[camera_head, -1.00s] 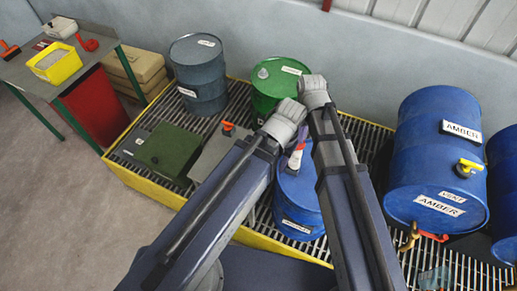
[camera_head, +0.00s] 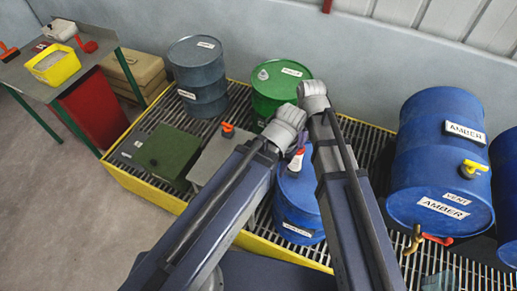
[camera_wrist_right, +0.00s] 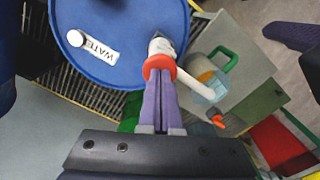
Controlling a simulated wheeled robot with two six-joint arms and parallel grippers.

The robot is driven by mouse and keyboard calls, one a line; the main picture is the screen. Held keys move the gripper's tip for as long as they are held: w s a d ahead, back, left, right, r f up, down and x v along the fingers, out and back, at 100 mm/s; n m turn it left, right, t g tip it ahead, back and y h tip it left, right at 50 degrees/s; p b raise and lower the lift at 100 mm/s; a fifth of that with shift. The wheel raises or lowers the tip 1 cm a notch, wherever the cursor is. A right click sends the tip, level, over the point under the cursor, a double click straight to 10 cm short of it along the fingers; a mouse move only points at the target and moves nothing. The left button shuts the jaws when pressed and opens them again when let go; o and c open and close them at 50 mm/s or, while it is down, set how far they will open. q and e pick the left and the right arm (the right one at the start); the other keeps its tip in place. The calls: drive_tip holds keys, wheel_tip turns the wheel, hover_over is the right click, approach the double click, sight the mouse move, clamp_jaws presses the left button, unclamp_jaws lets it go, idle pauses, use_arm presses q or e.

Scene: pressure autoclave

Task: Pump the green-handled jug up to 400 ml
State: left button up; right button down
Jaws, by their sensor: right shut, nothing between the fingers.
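The blue drum (camera_head: 299,210) stands on the grating; its label in the right wrist view (camera_wrist_right: 98,47) reads "WATE", the rest cut off. A white hand pump with a red collar (camera_wrist_right: 160,65) rises from its lid, and its white spout (camera_wrist_right: 200,88) reaches over the jug. The jug (camera_wrist_right: 209,74) has a green handle (camera_wrist_right: 229,60) and an orange-tan patch inside; I cannot read its level. My arms hide the jug in the head view. My right gripper (camera_wrist_right: 161,80) is shut and empty, its purple fingertips at the red collar. My left gripper is not visible.
A green drum (camera_head: 280,88) and a grey-blue drum (camera_head: 200,85) stand behind. A large blue AMBER drum (camera_head: 437,165) lies at right. A grey box (camera_head: 213,160) and green box (camera_head: 165,150) sit left. A yellow rim (camera_head: 150,196) edges the grating.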

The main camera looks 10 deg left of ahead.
drive_tip(key=shift+r+p, duration=2.05)
drive_tip(key=shift+r, duration=0.1)
drive_tip(key=shift+f, duration=0.2)
drive_tip(key=shift+f+b, duration=2.2)
drive_tip(key=shift+b, duration=0.25)
drive_tip(key=shift+r, duration=0.1)
drive_tip(key=shift+r+p, duration=2.25)
drive_tip(key=shift+p, duration=0.1)
drive_tip(key=shift+f, duration=0.1)
